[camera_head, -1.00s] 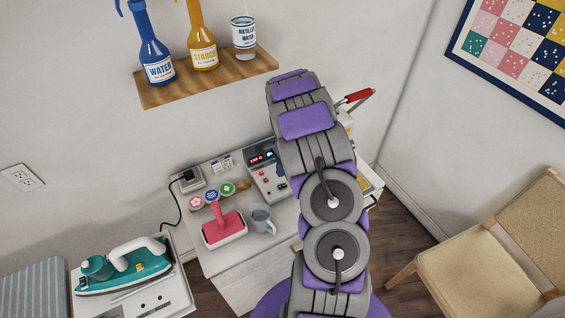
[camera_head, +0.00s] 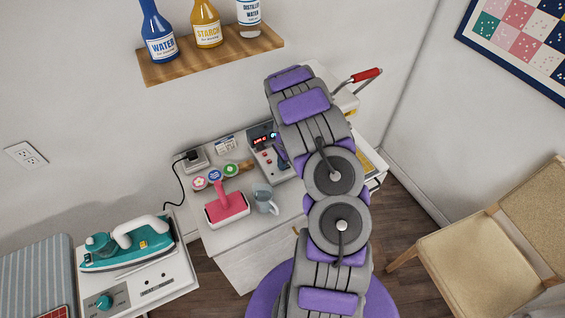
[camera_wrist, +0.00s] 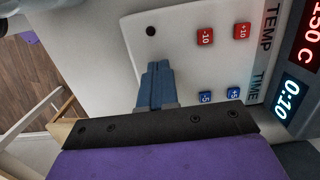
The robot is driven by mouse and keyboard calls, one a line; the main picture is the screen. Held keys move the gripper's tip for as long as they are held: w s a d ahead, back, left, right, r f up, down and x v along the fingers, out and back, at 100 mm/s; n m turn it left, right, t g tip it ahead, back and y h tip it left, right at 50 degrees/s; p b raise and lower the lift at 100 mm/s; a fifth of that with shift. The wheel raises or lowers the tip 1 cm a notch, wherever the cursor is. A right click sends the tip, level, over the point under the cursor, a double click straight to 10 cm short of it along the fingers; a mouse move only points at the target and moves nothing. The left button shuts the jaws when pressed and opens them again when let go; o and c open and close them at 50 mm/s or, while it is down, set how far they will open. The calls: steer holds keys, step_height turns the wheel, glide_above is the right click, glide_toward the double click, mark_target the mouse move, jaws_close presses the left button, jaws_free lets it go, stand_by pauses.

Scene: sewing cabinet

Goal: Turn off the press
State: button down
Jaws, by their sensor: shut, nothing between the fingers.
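The press's control box (camera_head: 273,158) stands on the white cabinet, with a lit display. In the wrist view its panel (camera_wrist: 180,50) shows red -10 and +10 buttons (camera_wrist: 242,31), blue -5 and +5 buttons (camera_wrist: 234,94), and a small round black spot (camera_wrist: 151,31). The displays read 150 C under TEMP (camera_wrist: 313,30) and 0:10 under TIME (camera_wrist: 288,100). My gripper (camera_wrist: 159,65) is shut and empty, its blue fingers over the panel below the black spot; contact cannot be told. The press, with its red handle (camera_head: 366,75), is mostly hidden behind my arm.
A pink stamp-like tool (camera_head: 227,208), a grey-blue jug (camera_head: 266,198) and several round coloured badges (camera_head: 215,175) sit left of the control box. A teal iron (camera_head: 127,247) is on a unit at lower left. A bottle shelf (camera_head: 215,54) hangs above; a chair (camera_head: 475,262) stands right.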

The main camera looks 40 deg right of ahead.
mark_target(289, 165)
steer(key=shift+s+a+f, duration=0.15)
steer(key=shift+a+f, duration=0.1)
steer(key=shift+d, duration=0.1)
steer(key=shift+s+d+r, duration=0.1)
steer(key=shift+d+r, duration=0.05)
steer(key=shift+d, duration=0.9)
steer(key=shift+r, duration=0.35)
step_height(289, 165, up, 13)
steer(key=p, duration=0.2)
steer(key=shift+d, duration=0.4)
steer(key=shift+r, duration=0.1)
